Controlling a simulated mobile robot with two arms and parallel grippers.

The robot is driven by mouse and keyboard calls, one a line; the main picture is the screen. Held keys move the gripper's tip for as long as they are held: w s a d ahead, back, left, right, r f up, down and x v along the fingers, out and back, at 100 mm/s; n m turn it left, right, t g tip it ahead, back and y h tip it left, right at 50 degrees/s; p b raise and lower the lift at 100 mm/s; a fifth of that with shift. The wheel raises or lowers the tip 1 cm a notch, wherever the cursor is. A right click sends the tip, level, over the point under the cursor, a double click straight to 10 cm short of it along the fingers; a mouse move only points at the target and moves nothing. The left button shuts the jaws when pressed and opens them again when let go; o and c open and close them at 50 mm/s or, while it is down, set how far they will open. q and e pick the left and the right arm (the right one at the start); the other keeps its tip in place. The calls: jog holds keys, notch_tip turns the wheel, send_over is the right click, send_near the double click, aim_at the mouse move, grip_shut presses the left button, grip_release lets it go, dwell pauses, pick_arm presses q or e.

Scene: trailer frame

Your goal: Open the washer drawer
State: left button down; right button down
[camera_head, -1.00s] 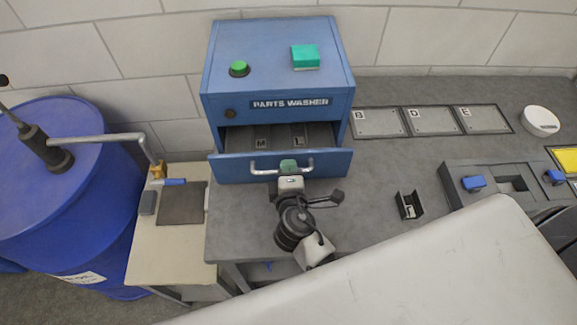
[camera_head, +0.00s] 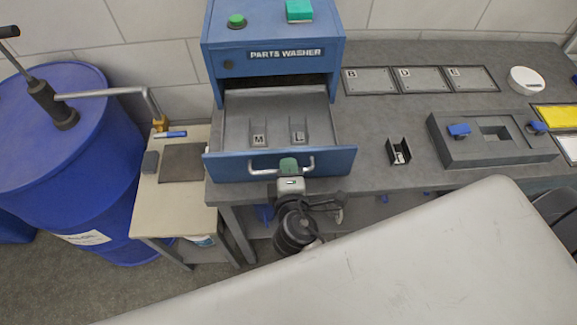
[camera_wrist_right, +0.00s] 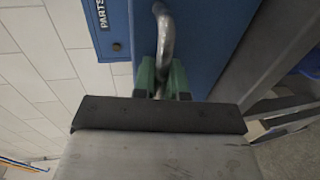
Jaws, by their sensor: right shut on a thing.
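The blue parts washer (camera_head: 275,58) stands at the back of the workbench. Its drawer (camera_head: 335,165) is pulled well out, and its grey inside shows two slots marked M (camera_head: 259,139) and L (camera_head: 299,136). The metal handle (camera_head: 308,163) runs across the drawer's blue front and also shows in the right wrist view (camera_wrist_right: 165,35). My right gripper (camera_head: 289,167) is shut on the handle from the front; its green fingers (camera_wrist_right: 162,80) are on both sides of the bar. I do not see my left gripper.
Blue drums (camera_head: 70,150) with a pump and a small side table (camera_head: 175,205) stand at left. Plates marked B, D, E (camera_head: 425,78), a small black holder (camera_head: 398,152) and a grey fixture block (camera_head: 490,145) lie on the bench at right.

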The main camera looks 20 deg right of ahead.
jog(key=c, duration=1.2)
grip_release()
jog(key=shift+s, duration=0.1)
jog(key=b+v, duration=0.3)
jog(key=v, duration=0.7)
jog(key=shift+s+a+b, duration=0.2)
jog(key=shift+s+b, duration=0.1)
